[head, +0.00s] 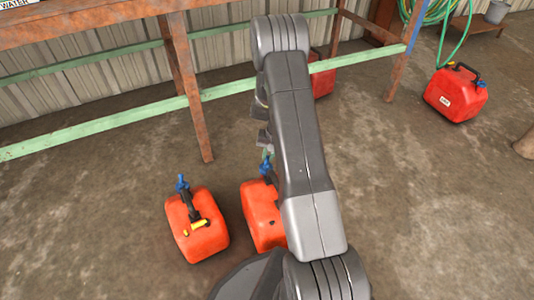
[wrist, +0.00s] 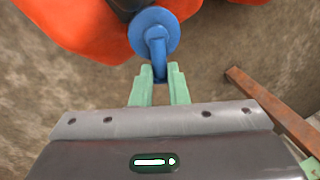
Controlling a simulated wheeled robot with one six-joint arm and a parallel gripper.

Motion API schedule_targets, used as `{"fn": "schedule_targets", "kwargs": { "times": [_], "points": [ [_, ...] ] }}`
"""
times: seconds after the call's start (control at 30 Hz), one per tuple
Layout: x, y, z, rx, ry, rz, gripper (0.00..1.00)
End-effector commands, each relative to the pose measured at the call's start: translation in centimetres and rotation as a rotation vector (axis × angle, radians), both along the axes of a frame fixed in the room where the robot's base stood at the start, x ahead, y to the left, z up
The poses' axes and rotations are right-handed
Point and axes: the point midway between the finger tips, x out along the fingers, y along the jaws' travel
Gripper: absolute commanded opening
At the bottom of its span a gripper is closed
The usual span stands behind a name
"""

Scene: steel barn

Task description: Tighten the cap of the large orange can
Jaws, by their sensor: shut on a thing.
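An orange can (head: 259,222) stands on the floor, partly hidden behind my arm; it also fills the top left of the wrist view (wrist: 80,22). Its blue cap (wrist: 148,24) has a round disc and a narrow grip piece. My gripper (wrist: 160,72) has pale green fingers, shut on that grip piece. In the head view the gripper (head: 266,154) is at the blue cap at the can's far end, mostly hidden by my arm. Another orange can (head: 207,243) with a blue cap (head: 182,184) and a yellow part stands apart to the left.
A rusty bench frame (head: 188,88) with green rails (head: 120,117) stands beyond the cans along a corrugated wall. One red can (head: 323,80) is under it, partly hidden by my arm. Another red can (head: 452,98) stands at right near a green hose (head: 433,12). Concrete floor is clear at right.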

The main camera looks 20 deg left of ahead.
Motion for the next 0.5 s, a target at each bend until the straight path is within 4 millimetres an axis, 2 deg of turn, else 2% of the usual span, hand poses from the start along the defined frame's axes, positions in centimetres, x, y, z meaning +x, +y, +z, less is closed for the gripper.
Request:
{"fn": "schedule_targets", "kwargs": {
  "times": [0.5],
  "points": [
    [-0.2,-1.8,0.4,-0.002,0.001,-0.484,0.00]
  ]
}}
